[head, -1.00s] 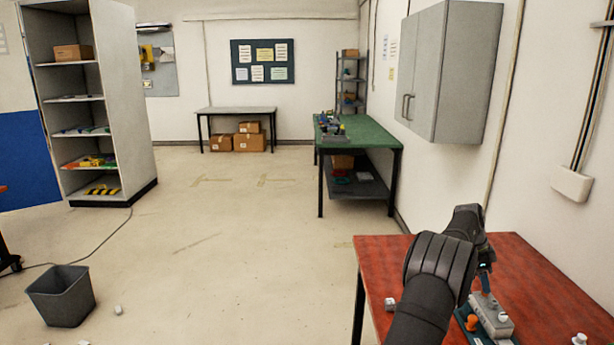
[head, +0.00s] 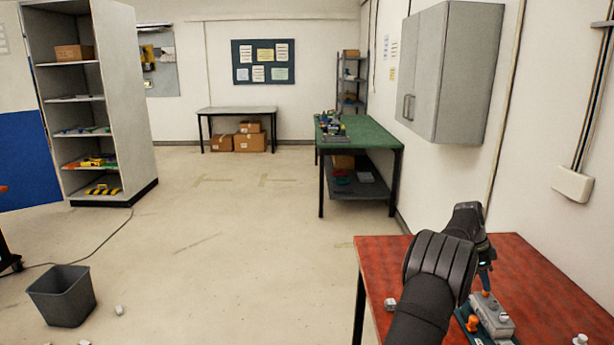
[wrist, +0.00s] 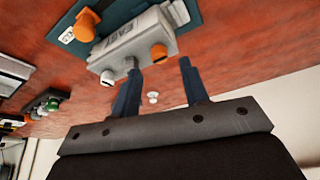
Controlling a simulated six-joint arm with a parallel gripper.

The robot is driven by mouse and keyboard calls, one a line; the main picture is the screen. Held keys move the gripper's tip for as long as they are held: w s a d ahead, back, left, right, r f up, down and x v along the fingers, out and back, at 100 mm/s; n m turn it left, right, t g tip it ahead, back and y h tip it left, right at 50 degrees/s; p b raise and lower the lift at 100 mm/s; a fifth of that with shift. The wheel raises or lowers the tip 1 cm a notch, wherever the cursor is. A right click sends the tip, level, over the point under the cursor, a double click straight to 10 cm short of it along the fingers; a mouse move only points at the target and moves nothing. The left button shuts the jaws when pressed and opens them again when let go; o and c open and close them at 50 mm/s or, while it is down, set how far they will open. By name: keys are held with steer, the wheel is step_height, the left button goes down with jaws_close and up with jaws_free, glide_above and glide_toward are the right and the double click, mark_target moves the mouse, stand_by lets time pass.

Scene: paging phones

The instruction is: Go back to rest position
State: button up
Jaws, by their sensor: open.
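My gripper (wrist: 158,85) is open, with its two dark blue fingers apart and nothing between them in the wrist view. The fingers show above the red table, close to a light grey box (wrist: 135,45) with an orange knob and a white knob. In the head view my gripper (head: 486,280) hangs over the red table, and the same grey box (head: 491,314) is just below it. My own arm hides part of the table and part of the gripper.
The red table (head: 565,285) also bears an orange knob (head: 472,323) on a dark teal base and small white pieces (head: 580,340). A grey cabinet (head: 450,75) hangs on the wall above. A green bench (head: 360,135) stands farther back. The floor left of the table is open.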

steer(key=v, duration=1.4)
steer(key=x, duration=1.7)
steer(key=shift+f, duration=0.1)
steer(key=shift+d+f, duration=0.15)
steer(key=shift+f, duration=0.1)
steer(key=n, duration=0.1)
steer(key=n+t, duration=0.1)
steer(key=n, duration=0.1)
steer(key=shift+s+n, duration=0.2)
steer(key=shift+n, duration=0.1)
steer(key=n+t, duration=0.2)
steer(key=n, duration=0.2)
steer(key=v, duration=1)
steer(key=shift+r, duration=0.2)
steer(key=shift+s, duration=0.1)
